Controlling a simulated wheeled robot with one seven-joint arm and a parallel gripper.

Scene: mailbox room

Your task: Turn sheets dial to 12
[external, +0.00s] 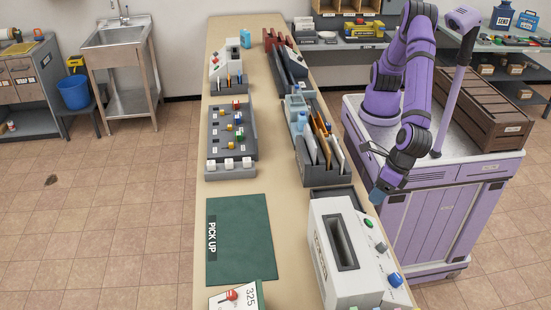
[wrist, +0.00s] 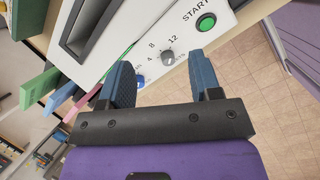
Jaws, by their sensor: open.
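The sheets dial (wrist: 168,58) is a small grey knob on the white machine's panel, with 4, 8 and 12 printed around it. Its label is partly hidden, and I cannot tell which number it points to. My gripper (wrist: 161,62) is open and empty, with blue fingers on either side of the dial in the picture; contact is not visible. In the external view my gripper (external: 376,194) is near the right side of the white machine (external: 322,262), and the dial (external: 382,247) shows as a small grey knob.
A green START button (wrist: 205,22) is close to the right finger. A blue knob (wrist: 140,81) is partly hidden by the left finger. The machine has a dark slot (external: 342,243) on top. A green pick-up mat (external: 240,238) and sorting trays (external: 320,150) share the counter.

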